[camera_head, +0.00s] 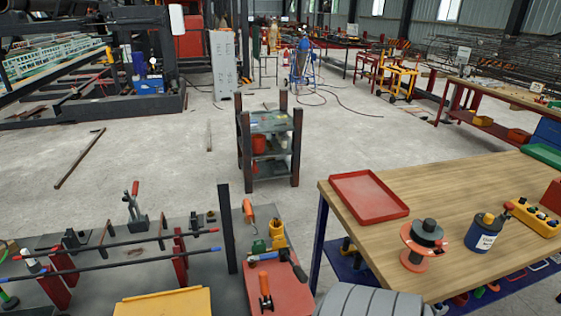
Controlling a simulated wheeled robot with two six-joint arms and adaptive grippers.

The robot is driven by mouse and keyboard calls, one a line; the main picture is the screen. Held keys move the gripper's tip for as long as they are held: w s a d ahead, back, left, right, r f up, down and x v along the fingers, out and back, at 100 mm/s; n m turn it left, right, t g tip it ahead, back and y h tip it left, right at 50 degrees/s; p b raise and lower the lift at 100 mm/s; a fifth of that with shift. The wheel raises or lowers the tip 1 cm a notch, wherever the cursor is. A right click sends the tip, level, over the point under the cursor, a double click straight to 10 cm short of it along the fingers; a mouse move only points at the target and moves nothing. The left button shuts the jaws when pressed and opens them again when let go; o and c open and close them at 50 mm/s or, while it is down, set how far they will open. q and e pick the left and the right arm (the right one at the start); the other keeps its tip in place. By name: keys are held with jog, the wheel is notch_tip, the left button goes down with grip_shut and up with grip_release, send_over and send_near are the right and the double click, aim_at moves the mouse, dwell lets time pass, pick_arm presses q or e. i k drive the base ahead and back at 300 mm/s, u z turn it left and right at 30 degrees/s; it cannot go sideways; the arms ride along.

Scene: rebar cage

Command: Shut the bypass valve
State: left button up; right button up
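I cannot make out a bypass valve for certain. At the near left, a grey bench (200,263) carries a clamp-like device with a red-tipped upright handle (134,205). A small green fitting (8,300) shows at the lower left edge, partly cut off; I cannot tell what it is. Neither of my grippers is in view.
A wooden table (465,210) at the right holds a red tray (368,197), an orange spool (421,258), a dark blue can (485,235) and a yellow button box (535,218). A shelf cart (270,150) stands mid-floor. Concrete floor around it is mostly clear.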

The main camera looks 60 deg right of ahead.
aim_at(272, 255)
jog(key=k, duration=0.8)
jog(key=z, duration=1.15)
jog(key=i, duration=0.5)
jog(key=u, duration=0.05)
